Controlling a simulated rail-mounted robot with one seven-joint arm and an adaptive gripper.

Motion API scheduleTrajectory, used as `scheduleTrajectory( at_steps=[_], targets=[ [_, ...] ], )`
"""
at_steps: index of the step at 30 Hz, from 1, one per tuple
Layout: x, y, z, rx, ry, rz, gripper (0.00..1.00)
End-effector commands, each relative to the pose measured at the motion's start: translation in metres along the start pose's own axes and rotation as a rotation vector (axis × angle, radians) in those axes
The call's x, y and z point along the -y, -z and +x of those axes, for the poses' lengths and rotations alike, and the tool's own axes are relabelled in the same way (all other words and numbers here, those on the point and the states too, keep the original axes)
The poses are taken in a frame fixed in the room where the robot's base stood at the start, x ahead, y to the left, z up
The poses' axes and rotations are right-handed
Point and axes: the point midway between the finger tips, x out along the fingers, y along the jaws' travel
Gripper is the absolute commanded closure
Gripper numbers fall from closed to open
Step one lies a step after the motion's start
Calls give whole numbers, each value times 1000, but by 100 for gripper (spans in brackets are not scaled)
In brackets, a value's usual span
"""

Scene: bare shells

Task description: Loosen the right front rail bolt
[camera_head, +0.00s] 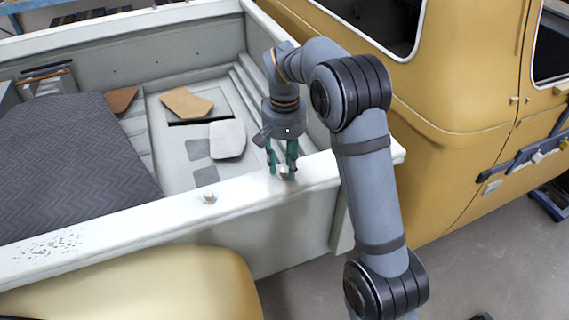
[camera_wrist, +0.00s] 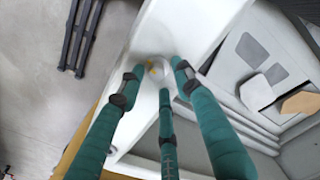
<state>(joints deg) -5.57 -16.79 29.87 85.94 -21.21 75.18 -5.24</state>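A small bolt (camera_head: 285,174) stands on the white side rail (camera_head: 130,220) of the truck bed, close to the cab. My gripper (camera_head: 282,163) points down at this bolt, with its green fingers spread just above and around it. In the wrist view the bolt (camera_wrist: 153,69), with a yellowish mark, shows between the tips of the three fingers of my gripper (camera_wrist: 156,80). The fingers look apart from the bolt; contact cannot be made out. A second bolt (camera_head: 209,197) stands on the same rail farther left.
The yellow cab (camera_head: 460,110) stands close on the right of my arm. The truck bed holds a dark ribbed mat (camera_head: 70,150), a tan panel (camera_head: 187,103) and a pale panel (camera_head: 227,138). A yellow fender (camera_head: 150,285) lies below the rail.

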Motion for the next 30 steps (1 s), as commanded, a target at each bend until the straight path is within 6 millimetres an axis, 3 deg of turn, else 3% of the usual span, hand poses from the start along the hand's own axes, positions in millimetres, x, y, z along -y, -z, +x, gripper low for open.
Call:
scheduleTrajectory(
  at_steps=[11, 24, 30],
  targets=[
    [1, -1, -7, 3, 1, -1, 65],
    [2, 0, -93, -1, 1, 0, 65],
    [0, 0, -114, 1, 0, 0, 65]
  ],
)
